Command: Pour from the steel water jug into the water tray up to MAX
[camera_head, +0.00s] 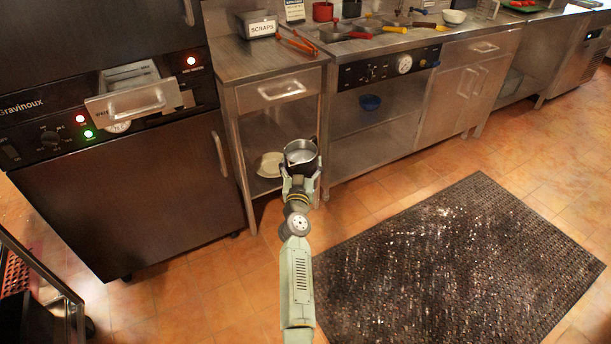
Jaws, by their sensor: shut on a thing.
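The steel water jug (301,151) is upright, with a dark outside and a pale, shiny inside. I cannot tell how full it is. My gripper (301,173) is shut on the jug and holds it up in front of the steel side table. The water tray (133,105) is a steel drawer pulled out from the front of the dark char grill at left. Its front panel and handle show. Its inside is seen only in part, and no water level or MAX mark can be made out. The jug is to the right of the tray and apart from it.
The dark grill (130,195) has red and green lights and a door handle below the tray. The side table (262,63) carries a SCRAPS bin (257,26) and red tongs (297,41). A black mat (450,260) covers the floor at right. A cart stands at lower left.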

